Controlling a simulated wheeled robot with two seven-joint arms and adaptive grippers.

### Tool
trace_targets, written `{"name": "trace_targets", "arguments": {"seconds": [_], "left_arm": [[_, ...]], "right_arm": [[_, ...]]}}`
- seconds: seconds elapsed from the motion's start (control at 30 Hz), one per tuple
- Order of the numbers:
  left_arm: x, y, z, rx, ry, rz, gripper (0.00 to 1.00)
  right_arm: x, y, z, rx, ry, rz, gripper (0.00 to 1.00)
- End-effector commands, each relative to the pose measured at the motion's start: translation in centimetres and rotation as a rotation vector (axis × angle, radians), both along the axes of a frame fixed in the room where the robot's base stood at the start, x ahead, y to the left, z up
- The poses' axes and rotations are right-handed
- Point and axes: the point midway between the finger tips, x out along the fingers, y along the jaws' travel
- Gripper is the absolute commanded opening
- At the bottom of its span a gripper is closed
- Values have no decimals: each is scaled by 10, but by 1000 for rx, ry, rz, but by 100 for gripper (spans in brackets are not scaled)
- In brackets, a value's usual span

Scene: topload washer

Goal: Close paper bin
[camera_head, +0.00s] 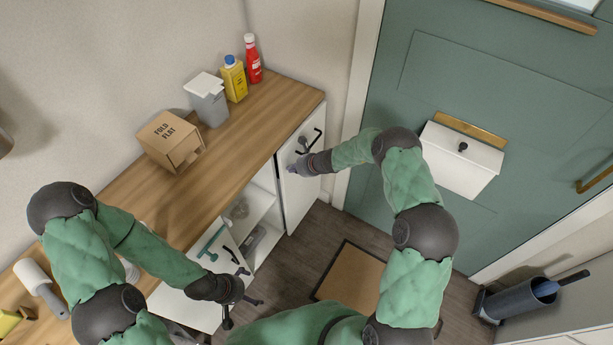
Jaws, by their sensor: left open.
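No part is clearly marked as the paper bin, so I cannot tell which one it is. In the head view, a white cabinet door (298,195) with a black bar handle stands open beside white shelves (262,207). My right gripper (293,168) is at this door's upper part, below its handle; its fingers are too small to tell open from shut. A lower white panel (185,308) sticks out below the counter at the left. My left gripper (240,308) is open beside this panel's right end, near dark handle parts; contact cannot be told.
The wooden counter (225,150) holds a cardboard box (168,138), a grey lidded container (208,104), a yellow bottle (234,80) and a red bottle (253,62). A white lidded box (462,160) hangs on the green door (480,80). A mat (350,275) lies on the floor.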

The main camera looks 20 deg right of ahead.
Motion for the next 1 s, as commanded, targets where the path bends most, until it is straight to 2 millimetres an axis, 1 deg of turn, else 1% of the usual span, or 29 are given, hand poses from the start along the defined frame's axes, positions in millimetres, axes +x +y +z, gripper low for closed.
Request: {"name": "trace_targets", "arguments": {"seconds": [0.03,0.2,0.4,0.8,0.93,1.0], "left_arm": [[0,0,0,0,0,0,100],[0,0,0,0,0,0,100],[0,0,0,0,0,0,100],[0,0,0,0,0,0,100],[0,0,0,0,0,0,100],[0,0,0,0,-1,0,100]], "right_arm": [[6,6,0,0,-2,3,0],[18,15,0,1,-1,1,0],[22,18,0,0,-1,-1,0],[23,19,1,1,-3,1,0],[21,13,1,2,-2,1,0],[18,7,1,1,-2,2,0]]}}
